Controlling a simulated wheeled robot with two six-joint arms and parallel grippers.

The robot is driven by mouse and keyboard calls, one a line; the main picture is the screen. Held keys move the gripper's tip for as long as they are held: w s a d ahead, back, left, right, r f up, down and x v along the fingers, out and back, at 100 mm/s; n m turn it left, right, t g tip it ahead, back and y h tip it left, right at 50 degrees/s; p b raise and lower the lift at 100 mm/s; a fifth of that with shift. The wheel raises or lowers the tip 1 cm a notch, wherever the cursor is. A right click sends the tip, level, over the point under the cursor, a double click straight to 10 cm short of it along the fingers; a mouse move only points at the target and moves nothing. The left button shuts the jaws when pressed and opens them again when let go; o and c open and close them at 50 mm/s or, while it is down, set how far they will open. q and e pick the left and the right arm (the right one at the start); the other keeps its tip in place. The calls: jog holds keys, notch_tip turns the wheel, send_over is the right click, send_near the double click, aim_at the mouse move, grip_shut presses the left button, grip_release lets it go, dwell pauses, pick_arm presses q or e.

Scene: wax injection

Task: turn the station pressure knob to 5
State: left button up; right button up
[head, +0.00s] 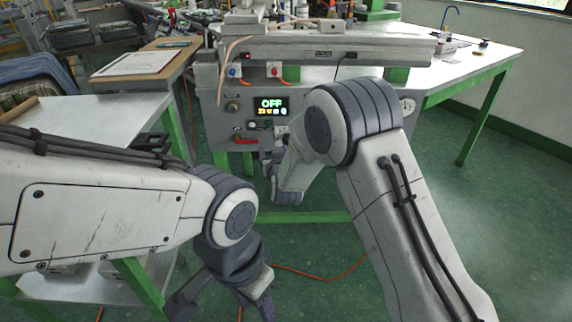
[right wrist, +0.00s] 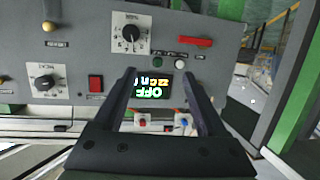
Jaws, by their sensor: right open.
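The grey station panel (head: 222,124) carries a lit display (head: 270,106) reading OFF; the display is upside down in the right wrist view (right wrist: 154,91). A black knob on a white scale (right wrist: 130,33) sits beyond my left-hand fingertip in that view. Another such knob (right wrist: 45,82) is farther left. Labels are too small to tell which is pressure. My right gripper (right wrist: 160,74) is open and empty, its fingers pointing at the panel; in the head view (head: 268,158) its arm hides part of it.
A red switch (right wrist: 96,83), a red bar (right wrist: 195,42) and small buttons stand out from the panel near the knobs. A side table (head: 137,115) is at left, near my left arm. A white worktop (head: 480,62) extends right. Green floor is open at right.

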jog(key=w+d+f+m+t+h+b, duration=0.1)
jog(key=w+d+f+t+h+b, duration=0.1)
jog(key=w+d+f+t+b, duration=0.3)
pick_arm(q)
notch_tip(320, 180, down, 7)
pick_arm(e)
jog(key=w+a+f+g, duration=0.1)
jog(key=w+g, duration=0.1)
jog(key=w, duration=0.6)
jog(key=shift+w, duration=0.35)
jog(key=shift+a, duration=0.1)
grip_shut()
pick_arm(q)
jog(key=shift+f, duration=0.15)
pick_arm(e)
jog(key=shift+f, duration=0.1)
